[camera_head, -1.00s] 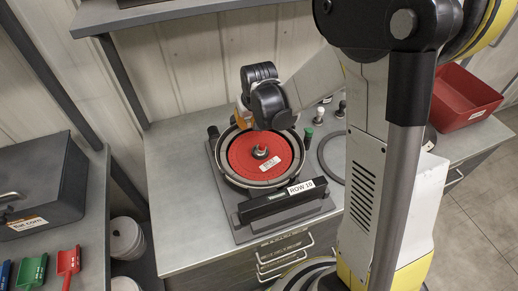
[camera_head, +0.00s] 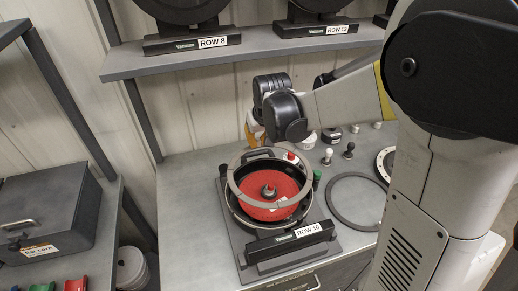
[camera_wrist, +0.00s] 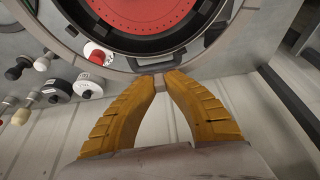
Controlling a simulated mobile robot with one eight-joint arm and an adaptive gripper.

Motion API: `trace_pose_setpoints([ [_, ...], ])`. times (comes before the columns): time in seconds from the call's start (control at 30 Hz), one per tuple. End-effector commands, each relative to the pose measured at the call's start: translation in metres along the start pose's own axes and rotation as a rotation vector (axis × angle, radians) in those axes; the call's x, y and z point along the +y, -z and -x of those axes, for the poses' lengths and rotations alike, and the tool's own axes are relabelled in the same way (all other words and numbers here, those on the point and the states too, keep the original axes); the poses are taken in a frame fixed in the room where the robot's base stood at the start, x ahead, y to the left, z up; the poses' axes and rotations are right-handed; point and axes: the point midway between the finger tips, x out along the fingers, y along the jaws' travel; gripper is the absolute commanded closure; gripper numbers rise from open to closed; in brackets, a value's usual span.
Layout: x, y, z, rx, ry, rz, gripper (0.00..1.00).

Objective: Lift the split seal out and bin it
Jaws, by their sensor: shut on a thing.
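A thin grey ring, the seal (camera_head: 231,180), hangs slightly tilted above the black round meter housing (camera_head: 233,214) in the head view. The red disc (camera_head: 291,184) with its central knob shows through it. My gripper (camera_head: 256,139) is shut on the far edge of the ring; its orange fingertips (camera_wrist: 160,76) meet there in the wrist view. I cannot make out the split in the ring. No bin is in view now.
A dark ring (camera_head: 331,201) lies flat on the bench right of the meter, with a pale disc (camera_head: 383,163) beyond it. Several small knobs (camera_head: 327,156) stand behind. A ROW 10 block (camera_head: 288,241) sits in front. A shelf (camera_head: 165,63) overhangs the back.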

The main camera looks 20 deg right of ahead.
Motion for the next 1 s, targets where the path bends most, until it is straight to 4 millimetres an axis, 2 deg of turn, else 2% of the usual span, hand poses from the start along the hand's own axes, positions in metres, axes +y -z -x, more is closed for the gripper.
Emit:
trace_pose_setpoints([
  [0.47, 0.000, 0.002, 0.006, 0.000, 0.000, 0.000, 1.00],
  [1.0, 0.000, 0.013, 0.033, 0.000, 0.000, 0.000, 1.00],
])
